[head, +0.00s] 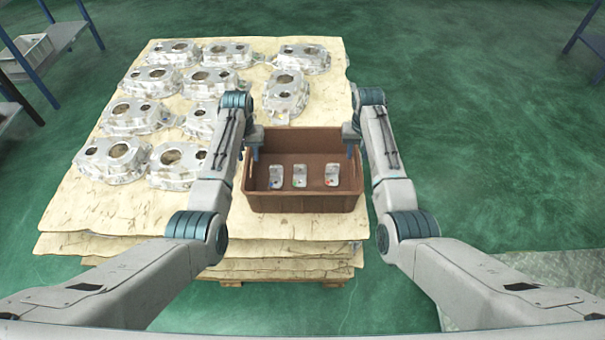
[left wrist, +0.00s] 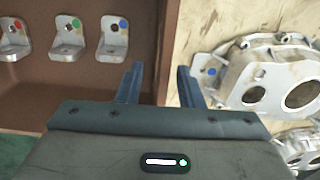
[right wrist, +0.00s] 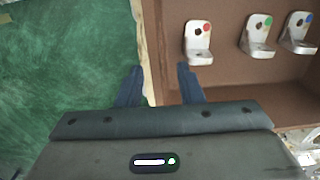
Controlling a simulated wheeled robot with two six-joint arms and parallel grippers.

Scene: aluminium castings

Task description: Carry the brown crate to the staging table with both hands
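The brown crate (head: 305,203) sits on the front right of the sheet-covered pallet stack, with three small metal brackets inside. My left gripper (head: 252,152) is at the crate's left wall and my right gripper (head: 351,138) at its right wall. In the left wrist view, the left gripper's fingers (left wrist: 159,72) are apart, with the crate's wall edge (left wrist: 168,50) between them. In the right wrist view, the right gripper's fingers (right wrist: 160,72) are apart on either side of the opposite wall (right wrist: 156,45). Contact with the walls cannot be told. No staging table is clearly identifiable.
Several aluminium castings (head: 130,115) cover the left and back of the pallet stack (head: 110,215). A blue-framed rack (head: 40,70) with a grey bin (head: 28,52) stands at the far left. Another blue frame (head: 585,40) shows at top right. Green floor (head: 480,130) on the right is clear.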

